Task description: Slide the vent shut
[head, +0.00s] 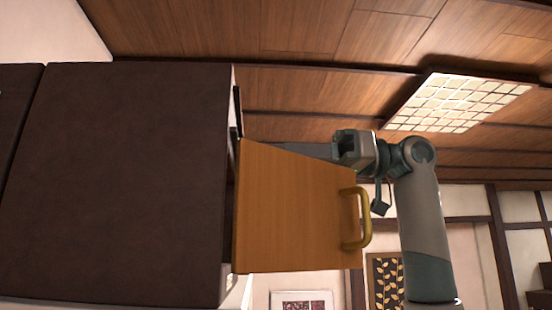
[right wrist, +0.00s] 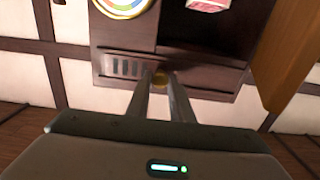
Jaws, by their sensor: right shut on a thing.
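In the right wrist view, the vent (right wrist: 125,67) is a row of several slots in a dark brown panel. A small brass-coloured knob (right wrist: 160,78) is to the right of the slots. My right gripper (right wrist: 160,86) is shut on this knob, with one finger on each side. The slots to its left show as greyish openings; I cannot tell how far they are covered. In the head view, my right gripper's body (head: 352,148) is beside the open orange door, and its fingertips are hidden behind that door. The vent is not visible there. My left gripper is in neither view.
The orange wooden door (head: 295,210) with a yellow handle (head: 366,220) stands open beside the dark cabinet (head: 120,180), close to my right arm. In the right wrist view, a round dish-like thing (right wrist: 125,6) and a pink-and-white box (right wrist: 208,4) are at the top edge.

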